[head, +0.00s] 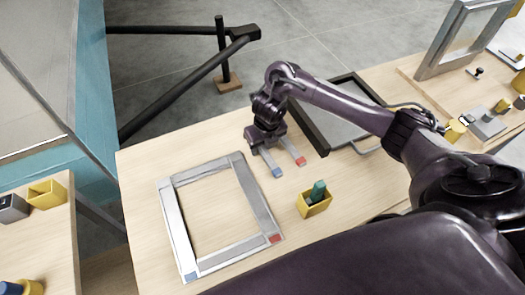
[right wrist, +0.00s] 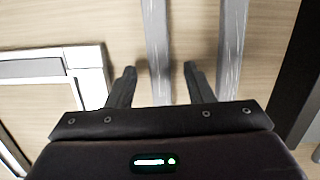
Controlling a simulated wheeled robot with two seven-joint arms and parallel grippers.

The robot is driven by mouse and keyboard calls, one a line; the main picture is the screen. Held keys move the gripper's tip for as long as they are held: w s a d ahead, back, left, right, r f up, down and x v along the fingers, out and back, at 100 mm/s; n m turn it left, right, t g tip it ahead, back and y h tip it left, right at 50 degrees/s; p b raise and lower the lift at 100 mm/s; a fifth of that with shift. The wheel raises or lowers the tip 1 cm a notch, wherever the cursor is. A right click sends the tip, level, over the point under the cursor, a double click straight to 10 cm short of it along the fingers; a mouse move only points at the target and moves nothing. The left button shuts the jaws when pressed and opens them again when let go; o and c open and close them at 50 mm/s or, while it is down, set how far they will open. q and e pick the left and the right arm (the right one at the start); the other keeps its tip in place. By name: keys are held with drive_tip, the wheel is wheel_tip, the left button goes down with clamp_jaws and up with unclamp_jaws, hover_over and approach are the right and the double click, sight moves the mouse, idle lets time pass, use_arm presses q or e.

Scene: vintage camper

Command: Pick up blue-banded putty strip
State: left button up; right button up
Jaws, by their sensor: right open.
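The blue-banded putty strip (head: 271,164) is a grey strip lying on the wooden table, its blue end toward the front. A red-banded strip (head: 293,153) lies to its right, roughly parallel. My right gripper (head: 262,142) is over the far part of the blue-banded strip. In the right wrist view my open right gripper (right wrist: 158,72) has one finger on each side of a grey strip (right wrist: 157,40), by its place the blue-banded one; its band is not visible there. The other strip (right wrist: 233,45) lies outside the right finger. My left gripper is not in view.
A grey frame (head: 172,216), with blue and red bands at its near corners, lies left of the strips. A yellow box (head: 315,207) holding a green item stands in front. A dark-rimmed tray (head: 312,128) lies right of the strips, under my arm. Table between frame and strips is bare.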

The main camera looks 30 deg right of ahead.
sight(263, 150)
drive_tip(key=shift+w+f, duration=0.1)
drive_tip(key=shift+f, duration=0.25)
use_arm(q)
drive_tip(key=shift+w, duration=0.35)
use_arm(e)
clamp_jaws()
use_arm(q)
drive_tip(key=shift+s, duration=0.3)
use_arm(e)
drive_tip(key=shift+r, duration=0.15)
